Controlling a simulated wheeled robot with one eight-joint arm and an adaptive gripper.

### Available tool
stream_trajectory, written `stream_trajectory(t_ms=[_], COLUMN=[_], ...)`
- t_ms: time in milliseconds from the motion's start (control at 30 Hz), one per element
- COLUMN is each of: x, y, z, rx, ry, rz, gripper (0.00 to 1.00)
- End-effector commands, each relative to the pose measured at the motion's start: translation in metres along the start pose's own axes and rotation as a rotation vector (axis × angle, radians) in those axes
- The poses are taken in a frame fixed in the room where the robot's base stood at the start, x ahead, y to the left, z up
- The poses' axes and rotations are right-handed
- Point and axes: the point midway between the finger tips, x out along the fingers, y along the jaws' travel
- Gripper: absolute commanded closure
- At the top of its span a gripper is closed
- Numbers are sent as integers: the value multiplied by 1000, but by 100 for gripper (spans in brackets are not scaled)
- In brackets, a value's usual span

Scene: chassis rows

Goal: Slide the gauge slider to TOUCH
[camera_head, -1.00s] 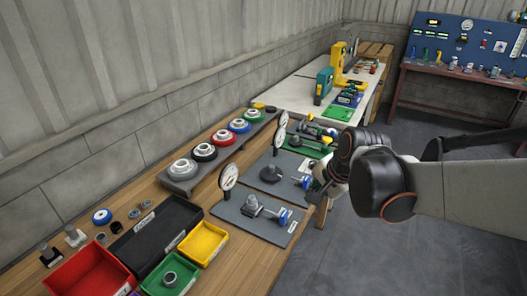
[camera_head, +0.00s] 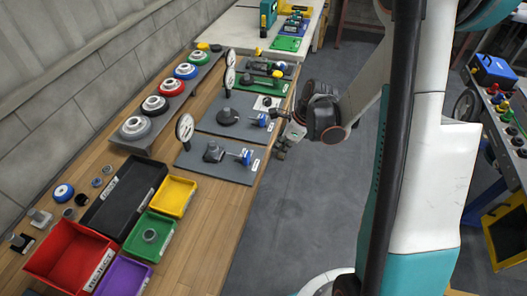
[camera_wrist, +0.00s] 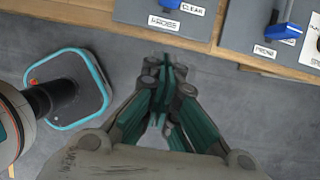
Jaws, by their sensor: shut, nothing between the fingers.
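Grey gauge plates lie along the bench edge. The nearest plate (camera_head: 225,168) carries a white dial (camera_head: 185,128), a dark block and a blue slider (camera_head: 246,156). The plate behind it (camera_head: 210,124) has a dark round piece and another blue slider (camera_head: 262,120). In the wrist view a blue part (camera_wrist: 181,5) stands above a CLEAR label (camera_wrist: 192,10), and another blue part (camera_wrist: 283,29) is further right. I cannot read a TOUCH label. My gripper (camera_wrist: 165,66) is shut and empty, off the bench's front edge over the floor, apart from both sliders. In the head view it is small (camera_head: 284,143).
The bench's front edge (camera_wrist: 150,28) runs between my gripper and the plates. Red, yellow, green, purple and black bins (camera_head: 95,222) fill the near left. Coloured ringed parts stand on a rack (camera_head: 148,142) behind the plates. Open floor (camera_head: 290,205) lies right of the bench.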

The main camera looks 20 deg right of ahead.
Motion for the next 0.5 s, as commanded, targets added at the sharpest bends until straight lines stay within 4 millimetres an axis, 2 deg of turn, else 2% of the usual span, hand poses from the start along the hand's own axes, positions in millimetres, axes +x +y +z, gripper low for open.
stream_trajectory(t_ms=[167, 500], x=[23, 90], y=[0, 0], z=[0, -1], rx=[-3, -4], ry=[0, 1], rz=[1, 0], gripper=[100, 100])
